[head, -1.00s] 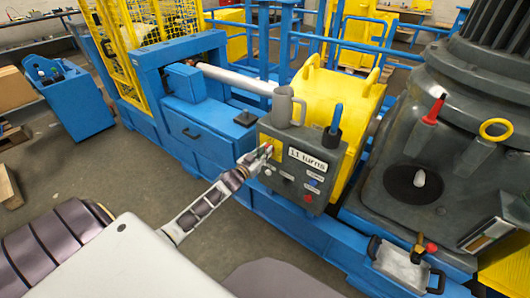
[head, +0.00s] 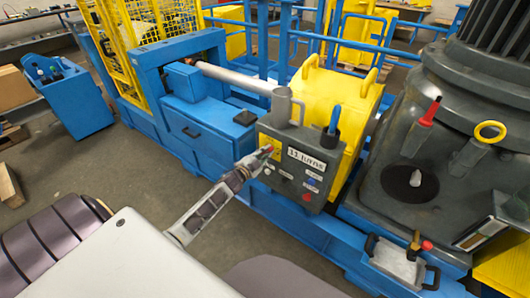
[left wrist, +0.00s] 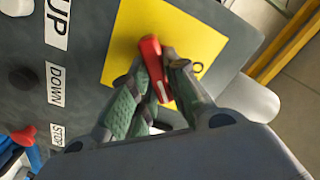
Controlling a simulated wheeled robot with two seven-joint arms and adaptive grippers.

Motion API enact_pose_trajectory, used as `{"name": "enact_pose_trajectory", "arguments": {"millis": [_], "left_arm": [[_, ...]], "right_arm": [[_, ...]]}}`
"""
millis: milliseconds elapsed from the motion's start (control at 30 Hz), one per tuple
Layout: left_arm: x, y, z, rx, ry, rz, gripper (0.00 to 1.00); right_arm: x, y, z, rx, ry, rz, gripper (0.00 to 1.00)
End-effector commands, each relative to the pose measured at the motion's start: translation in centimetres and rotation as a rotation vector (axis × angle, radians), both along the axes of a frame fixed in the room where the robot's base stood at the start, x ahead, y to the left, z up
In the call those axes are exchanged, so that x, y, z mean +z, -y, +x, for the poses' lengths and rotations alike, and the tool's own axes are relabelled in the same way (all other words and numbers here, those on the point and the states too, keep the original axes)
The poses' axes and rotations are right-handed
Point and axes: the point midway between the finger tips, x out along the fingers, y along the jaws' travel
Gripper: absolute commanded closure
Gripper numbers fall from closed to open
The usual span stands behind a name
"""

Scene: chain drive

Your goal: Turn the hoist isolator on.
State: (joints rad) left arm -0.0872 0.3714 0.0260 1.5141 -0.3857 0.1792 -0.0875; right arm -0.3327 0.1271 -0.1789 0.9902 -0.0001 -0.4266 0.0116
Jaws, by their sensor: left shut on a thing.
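The grey control box (head: 313,160) stands on the blue machine frame, with a yellow plate on its left part. In the left wrist view the plate (left wrist: 205,30) carries the red isolator handle (left wrist: 155,65), which has a pale line along it. My left gripper (left wrist: 158,85) is shut around the handle, one finger on each side. In the head view my left gripper (head: 258,160) reaches the plate and mostly hides the handle. An "O" mark shows beside the right finger; other plate marks are hidden. My right gripper is not in view.
The box front has UP (left wrist: 58,20), DOWN and STOP labels, with a red button (head: 307,197) low down. A grey mug (head: 283,106) and a dark cup with a blue-handled tool (head: 333,125) stand on top. A metal tray (head: 397,262) lies right of it.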

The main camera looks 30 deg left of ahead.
Motion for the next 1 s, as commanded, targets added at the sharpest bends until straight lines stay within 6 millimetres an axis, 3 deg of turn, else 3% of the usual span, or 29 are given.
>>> {"name": "enact_pose_trajectory", "arguments": {"millis": [300, 600, 1000], "left_arm": [[-0.2, 0.2, 0.0, 0.000, 0.025, 0.300, 1.00], [-0.4, 0.2, 0.0, -0.001, 0.046, 0.558, 1.00], [-0.5, 0.3, 0.0, -0.001, 0.058, 0.732, 1.00]], "right_arm": [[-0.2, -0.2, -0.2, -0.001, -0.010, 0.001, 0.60], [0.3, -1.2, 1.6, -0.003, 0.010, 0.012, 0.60], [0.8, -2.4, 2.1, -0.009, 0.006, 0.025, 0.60]]}}
